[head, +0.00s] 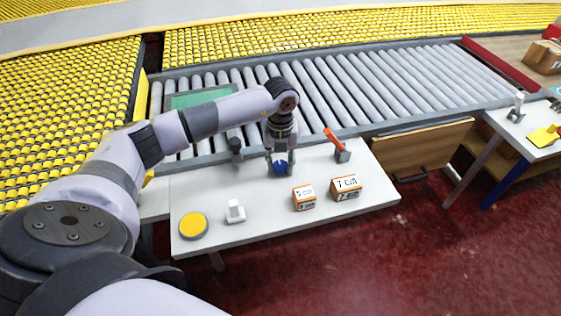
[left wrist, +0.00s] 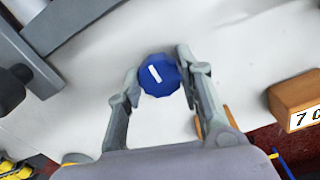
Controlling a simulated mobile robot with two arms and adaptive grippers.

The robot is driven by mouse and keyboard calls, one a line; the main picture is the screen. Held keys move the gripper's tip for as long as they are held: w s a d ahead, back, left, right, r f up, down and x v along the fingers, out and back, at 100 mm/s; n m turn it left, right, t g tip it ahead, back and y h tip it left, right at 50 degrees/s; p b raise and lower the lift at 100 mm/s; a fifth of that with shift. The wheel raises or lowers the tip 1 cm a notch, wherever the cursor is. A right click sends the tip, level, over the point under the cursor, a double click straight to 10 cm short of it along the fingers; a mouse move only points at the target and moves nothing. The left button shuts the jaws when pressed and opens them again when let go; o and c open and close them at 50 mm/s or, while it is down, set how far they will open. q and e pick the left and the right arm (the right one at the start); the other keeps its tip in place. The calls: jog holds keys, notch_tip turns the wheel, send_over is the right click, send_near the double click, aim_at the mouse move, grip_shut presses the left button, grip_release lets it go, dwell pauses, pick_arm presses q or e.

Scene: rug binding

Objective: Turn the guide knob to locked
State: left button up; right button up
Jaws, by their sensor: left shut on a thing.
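The guide knob (left wrist: 159,75) is a blue, many-sided knob with a white bar mark on top. In the left wrist view the mark lies at a slant. In the head view the knob (head: 279,168) shows as a small blue patch on the white table (head: 240,180). My left gripper (head: 281,163) comes down over it from above. In the left wrist view the left gripper's fingers (left wrist: 158,72) are on both sides of the knob, shut on it. No lock marking is readable. My right gripper is not in view.
A lever with a red handle (head: 334,138) stands right of the knob. Two labelled orange-brown blocks, one (head: 304,197) smaller and one (head: 346,187) larger, sit in front. A yellow disc (head: 193,225) and a white upright piece (head: 235,211) are at the front left. A roller conveyor (head: 340,85) runs behind.

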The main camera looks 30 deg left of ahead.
aim_at(280, 164)
pick_arm(q)
jog(key=n+p, duration=0.1)
jog(key=n, duration=0.4)
jog(key=shift+n, duration=0.4)
dwell(0.4)
jog(key=o, duration=1.2)
jog(key=shift+c, duration=0.2)
notch_tip(280, 164, up, 12)
jog(key=shift+s, duration=0.1)
